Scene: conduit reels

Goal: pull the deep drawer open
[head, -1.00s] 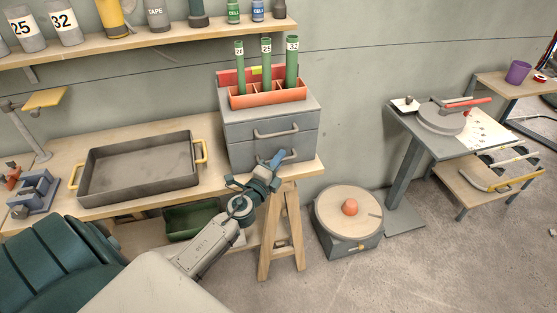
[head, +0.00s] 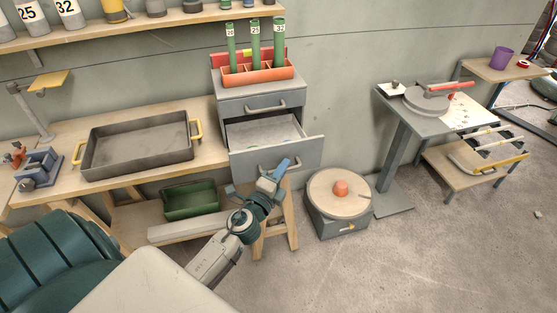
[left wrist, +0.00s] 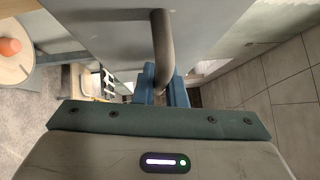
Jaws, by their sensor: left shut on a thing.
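The grey drawer cabinet (head: 230,104) stands on the right end of the wooden bench. Its lower, deep drawer (head: 305,150) is pulled out well toward me, and its pale inside shows with a few small things that I cannot make out. The upper drawer (head: 235,108) is shut. My left gripper (head: 277,172) is at the deep drawer's front, its blue fingers shut on the bar handle (head: 264,165). In the left wrist view the fingers (left wrist: 163,84) close around the grey handle (left wrist: 162,45). My right gripper is not in view.
A grey tray (head: 92,160) with yellow handles lies on the bench, left of the cabinet. An orange rack (head: 260,75) with green tubes stands on the cabinet. A green bin (head: 190,200) sits below. A round-topped stool-like unit (head: 325,200) stands on the floor to the right.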

